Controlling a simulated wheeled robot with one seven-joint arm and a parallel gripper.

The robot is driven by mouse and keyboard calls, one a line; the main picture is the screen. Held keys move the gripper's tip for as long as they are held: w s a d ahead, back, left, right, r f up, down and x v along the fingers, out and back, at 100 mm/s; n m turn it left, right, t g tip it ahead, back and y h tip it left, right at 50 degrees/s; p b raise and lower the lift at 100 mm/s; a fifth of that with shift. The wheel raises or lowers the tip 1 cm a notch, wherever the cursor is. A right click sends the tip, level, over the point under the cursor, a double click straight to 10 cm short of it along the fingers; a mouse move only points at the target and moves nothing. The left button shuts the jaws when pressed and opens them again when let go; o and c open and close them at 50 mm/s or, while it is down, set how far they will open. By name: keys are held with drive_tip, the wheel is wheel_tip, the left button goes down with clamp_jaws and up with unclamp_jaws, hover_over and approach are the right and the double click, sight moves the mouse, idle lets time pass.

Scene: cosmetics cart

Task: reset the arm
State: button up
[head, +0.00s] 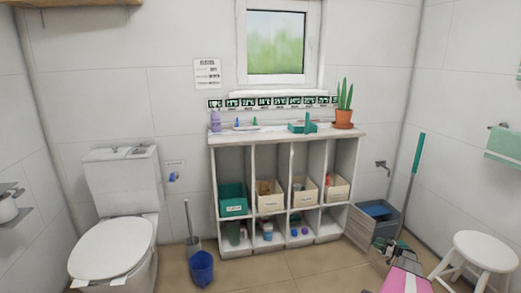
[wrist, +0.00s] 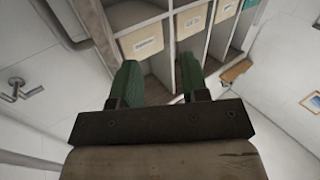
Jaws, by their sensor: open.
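My gripper (wrist: 158,80) shows in the wrist view with its two green fingers apart and nothing between them. Behind the fingers are the shelf unit's compartments and cream labelled bins (wrist: 146,44), seen tilted. In the head view my gripper is low at the right, near the grey bin, small and partly hidden by my pink and white arm. It looks clear of the shelf unit (head: 284,141).
A grey bin (head: 361,229), a green-handled pole (head: 415,160) and a white stool (head: 485,250) are close to my arm at the right. Floor before the shelf unit is clear.

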drive_tip(key=w+a+r+m+t+h, duration=0.2)
drive_tip(key=a+r+m+h, duration=0.1)
drive_tip(key=a+r+h, duration=0.45)
drive_tip(key=w+a+r+m+t+h, duration=0.2)
drive_tip(key=a+r+m+h, duration=0.2)
drive_tip(key=a+r, duration=0.5)
drive_tip(key=s+a+r+m+g, duration=0.1)
drive_tip(key=s+a+r+g, duration=0.3)
drive_tip(key=s+a, duration=0.8)
drive_tip(key=s+a+r+m+g+h, duration=0.1)
drive_tip(key=s+a+r+g, duration=0.4)
drive_tip(key=s+a, duration=0.7)
drive_tip(key=s+a+r+m+g, duration=0.1)
drive_tip(key=s+a+r+g, duration=0.4)
drive_tip(key=s+a, duration=0.7)
drive_tip(key=s+g, duration=0.2)
drive_tip(key=s, duration=0.5)
drive_tip(key=shift+a+r, duration=0.15)
